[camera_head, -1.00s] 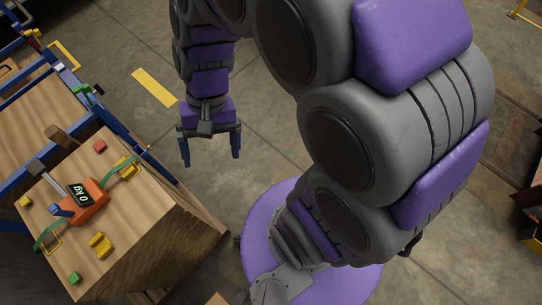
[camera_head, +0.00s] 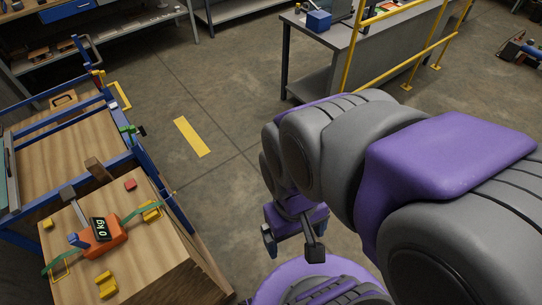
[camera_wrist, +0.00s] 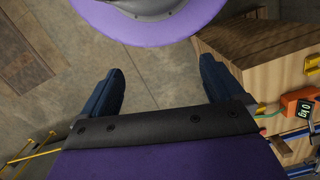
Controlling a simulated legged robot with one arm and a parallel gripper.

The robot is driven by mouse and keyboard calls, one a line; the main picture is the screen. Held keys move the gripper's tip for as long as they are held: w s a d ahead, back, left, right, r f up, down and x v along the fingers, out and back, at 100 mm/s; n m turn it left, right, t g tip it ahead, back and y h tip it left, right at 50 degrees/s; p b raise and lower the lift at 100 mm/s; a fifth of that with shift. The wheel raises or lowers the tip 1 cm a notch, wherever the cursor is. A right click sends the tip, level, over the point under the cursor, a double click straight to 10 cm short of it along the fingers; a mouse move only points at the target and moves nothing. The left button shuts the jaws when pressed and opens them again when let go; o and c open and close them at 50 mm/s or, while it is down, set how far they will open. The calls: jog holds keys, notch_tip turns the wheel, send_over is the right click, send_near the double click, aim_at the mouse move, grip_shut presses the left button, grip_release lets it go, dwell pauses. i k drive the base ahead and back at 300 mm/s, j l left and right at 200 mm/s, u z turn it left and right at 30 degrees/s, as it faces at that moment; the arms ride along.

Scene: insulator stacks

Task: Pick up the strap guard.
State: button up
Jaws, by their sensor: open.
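On the wooden crate (camera_head: 165,262), a loose yellow bracket (camera_head: 107,285) lies near the front edge and looks like a strap guard. Another yellow piece (camera_head: 151,211) sits by the green strap on the right, and a yellow wire frame is at the strap's left end. I cannot tell for sure which is the strap guard. My gripper (camera_wrist: 163,88) is open and empty, over the floor to the right of the crate. In the head view my arm hides part of it. In the wrist view the crate is at the right, outside the jaws.
An orange scale (camera_head: 102,238) reading 0 kg stands on the crate, with a red block (camera_head: 130,185) and small yellow block (camera_head: 48,224) around it. A blue-framed cart (camera_head: 150,178) stands behind. Clear floor lies right of the crate; a yellow rail (camera_head: 400,60) is farther back.

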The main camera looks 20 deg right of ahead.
aim_at(107, 283)
jog(key=u, duration=0.5)
jog(key=l+u, duration=0.1)
jog(key=u, duration=0.85)
jog(key=l+u, duration=0.1)
jog(key=u, duration=0.4)
jog(key=k+j, duration=0.05)
